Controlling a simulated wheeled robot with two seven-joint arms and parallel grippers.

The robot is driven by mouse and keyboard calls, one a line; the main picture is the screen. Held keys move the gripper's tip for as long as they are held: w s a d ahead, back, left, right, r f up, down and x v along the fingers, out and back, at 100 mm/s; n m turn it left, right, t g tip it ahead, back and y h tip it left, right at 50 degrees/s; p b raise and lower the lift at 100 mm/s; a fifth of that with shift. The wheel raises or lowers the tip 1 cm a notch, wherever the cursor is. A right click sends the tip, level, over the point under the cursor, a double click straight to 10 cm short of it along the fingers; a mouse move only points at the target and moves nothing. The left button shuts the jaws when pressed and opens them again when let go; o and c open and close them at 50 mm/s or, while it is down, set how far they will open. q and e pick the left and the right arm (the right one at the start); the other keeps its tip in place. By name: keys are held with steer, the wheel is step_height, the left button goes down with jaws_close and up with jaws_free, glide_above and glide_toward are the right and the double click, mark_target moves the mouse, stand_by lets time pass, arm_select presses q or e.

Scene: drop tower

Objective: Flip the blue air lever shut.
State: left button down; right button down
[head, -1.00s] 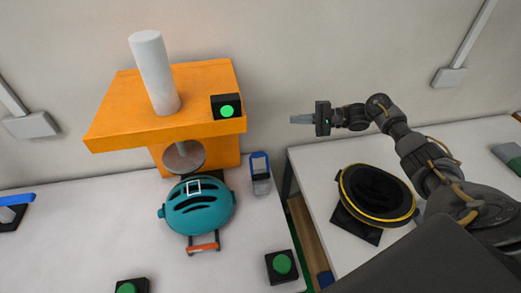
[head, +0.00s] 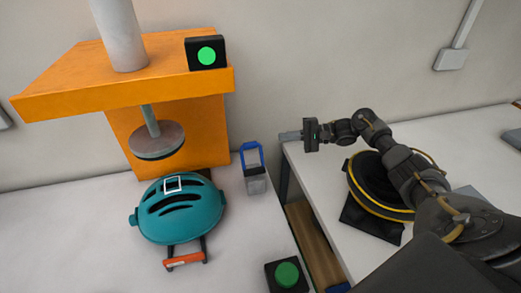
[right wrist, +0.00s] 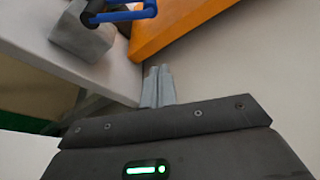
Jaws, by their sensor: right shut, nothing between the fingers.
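The blue air lever (head: 251,153) is a blue loop standing up from a small grey block (head: 256,182) on the white table, right of the orange tower. In the right wrist view the lever (right wrist: 125,14) and its grey block (right wrist: 82,35) show at the top left. My right gripper (head: 285,136) is shut and empty, fingers pointing left. It is to the right of the lever and slightly higher in the head view, apart from it. Its closed fingers (right wrist: 158,85) also show in the right wrist view. My left gripper is out of view.
The orange drop tower (head: 175,120) with its hanging round striker (head: 157,140) stands left of the lever. A teal helmet (head: 180,222) sits below the striker. A green button (head: 287,274) is at the front. A gap separates this table from the right table (head: 330,215).

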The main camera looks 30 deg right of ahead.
steer(key=w+a+p, duration=0.1)
steer(key=a+p, duration=0.4)
steer(key=a, duration=0.4)
steer(key=shift+w+a+r, duration=0.15)
steer(key=shift+w+r, duration=0.05)
steer(key=shift+w, duration=0.1)
steer(key=shift+a+r, duration=0.1)
stand_by(0.4)
